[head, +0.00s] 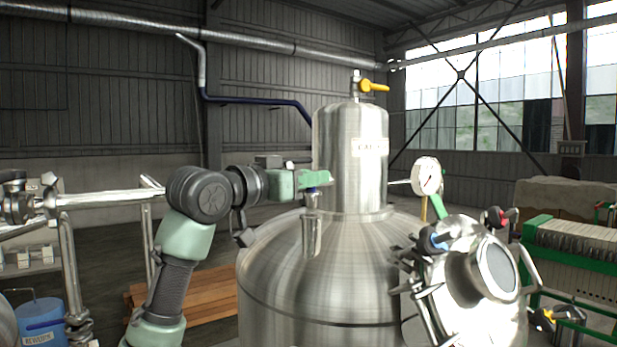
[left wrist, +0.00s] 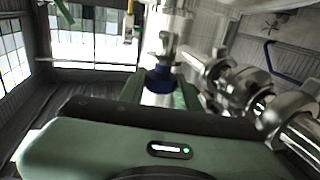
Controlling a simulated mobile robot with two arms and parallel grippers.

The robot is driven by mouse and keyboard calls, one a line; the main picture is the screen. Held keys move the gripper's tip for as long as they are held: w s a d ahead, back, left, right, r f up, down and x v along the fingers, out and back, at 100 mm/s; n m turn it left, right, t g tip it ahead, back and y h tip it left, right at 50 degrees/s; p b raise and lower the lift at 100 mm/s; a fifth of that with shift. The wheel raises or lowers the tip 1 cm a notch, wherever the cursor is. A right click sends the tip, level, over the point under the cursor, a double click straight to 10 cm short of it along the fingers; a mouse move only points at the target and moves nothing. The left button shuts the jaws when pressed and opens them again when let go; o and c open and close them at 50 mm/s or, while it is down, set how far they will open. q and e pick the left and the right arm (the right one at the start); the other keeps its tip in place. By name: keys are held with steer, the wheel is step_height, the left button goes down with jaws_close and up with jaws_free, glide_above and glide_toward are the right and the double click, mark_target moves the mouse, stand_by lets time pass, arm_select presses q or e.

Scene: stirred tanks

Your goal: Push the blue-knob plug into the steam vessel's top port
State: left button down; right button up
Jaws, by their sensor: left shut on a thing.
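The steam vessel (head: 320,270) is a large brushed-steel tank with a domed shoulder and a tall cylinder on top. A short upright steel port (head: 312,238) stands on the dome's left side. My left gripper (head: 318,180) is above this port, beside the tall cylinder, and is shut. In the left wrist view, the blue knob of the plug (left wrist: 160,80) sits between the green fingers. In the head view, the gripper mostly hides the knob, and a narrow steel part shows below it, in line with the port. I cannot tell whether the plug's tip has entered the port. My right gripper is not in view.
A pressure gauge (head: 427,176) and a round hatch (head: 494,268) with clamps are on the vessel's right. A yellow-handled valve (head: 374,86) tops the cylinder. Steel pipework (head: 110,198) lies left of my arm. A blue container (head: 42,318) stands at lower left.

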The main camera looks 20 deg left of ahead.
mark_target(307, 199)
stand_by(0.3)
arm_select(q)
steer(key=shift+f+b, duration=0.35)
steer(key=shift+f, duration=0.2)
steer(key=shift+f+b, duration=0.95)
steer(key=shift+f, duration=0.5)
steer(key=c, duration=0.9)
jaws_free()
steer(key=shift+s, duration=0.1)
